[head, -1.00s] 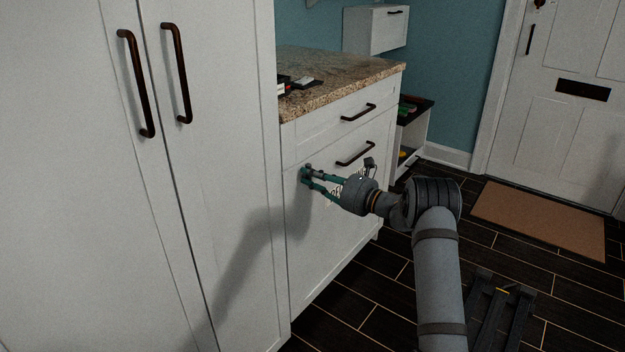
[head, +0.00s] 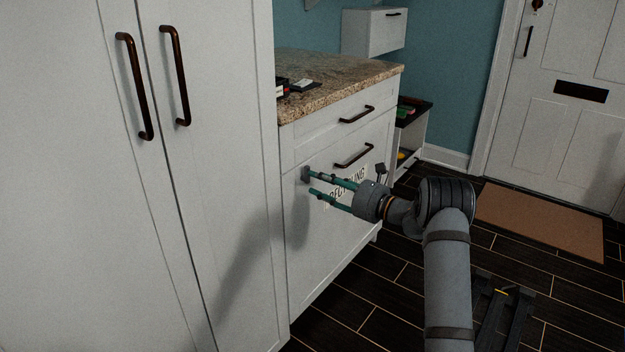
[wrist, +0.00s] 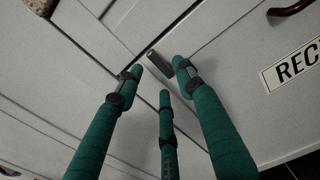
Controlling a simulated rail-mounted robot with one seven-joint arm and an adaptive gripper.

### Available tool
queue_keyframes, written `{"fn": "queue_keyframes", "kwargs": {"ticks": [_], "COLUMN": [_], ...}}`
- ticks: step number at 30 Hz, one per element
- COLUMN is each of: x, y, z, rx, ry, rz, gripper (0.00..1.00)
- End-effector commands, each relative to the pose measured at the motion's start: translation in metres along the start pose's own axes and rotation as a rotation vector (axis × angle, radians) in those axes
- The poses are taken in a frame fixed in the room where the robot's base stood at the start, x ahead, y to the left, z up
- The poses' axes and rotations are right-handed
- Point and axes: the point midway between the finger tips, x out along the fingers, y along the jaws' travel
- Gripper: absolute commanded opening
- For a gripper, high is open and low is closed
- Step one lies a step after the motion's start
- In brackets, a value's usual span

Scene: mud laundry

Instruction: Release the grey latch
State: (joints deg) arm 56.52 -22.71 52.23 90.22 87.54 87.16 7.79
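The small grey latch (head: 305,174) is on the left edge of the white cabinet front, below the upper drawer. In the wrist view the latch (wrist: 159,58) shows as a short dark grey piece, tilted, just beyond my fingertips. My gripper (head: 311,182) has green fingers, spread apart and empty, pointing at the cabinet front. In the wrist view my gripper (wrist: 158,72) has a fingertip on either side of the latch and a third finger below. The upper finger in the head view overlaps the latch; I cannot tell whether it touches.
A recycling label (head: 347,187) is on the lower front, partly behind my fingers. A dark drawer handle (head: 354,155) sits above it. A tall white cupboard (head: 200,200) stands close on the left. Dark floor (head: 345,315) is open in front.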

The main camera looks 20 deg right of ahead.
Motion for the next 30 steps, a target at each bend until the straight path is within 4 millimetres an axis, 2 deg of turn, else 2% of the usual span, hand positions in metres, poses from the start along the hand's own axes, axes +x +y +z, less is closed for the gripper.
{"fn": "queue_keyframes", "kwargs": {"ticks": [1, 6, 12, 19, 26, 30], "x": [-0.012, -0.048, -0.075, -0.084, -0.083, -0.076], "y": [-0.001, -0.001, 0.000, 0.000, 0.000, 0.001], "z": [0.000, 0.000, 0.000, 0.000, 0.000, 0.000], "rx": [0.003, 0.001, 0.000, 0.000, 0.000, -0.001], "ry": [0.001, 0.000, 0.000, -0.001, -0.001, -0.001], "rz": [-0.004, -0.003, -0.001, 0.000, 0.000, 0.002], "gripper": [0.38, 0.38, 0.38, 0.38, 0.38, 0.38]}}
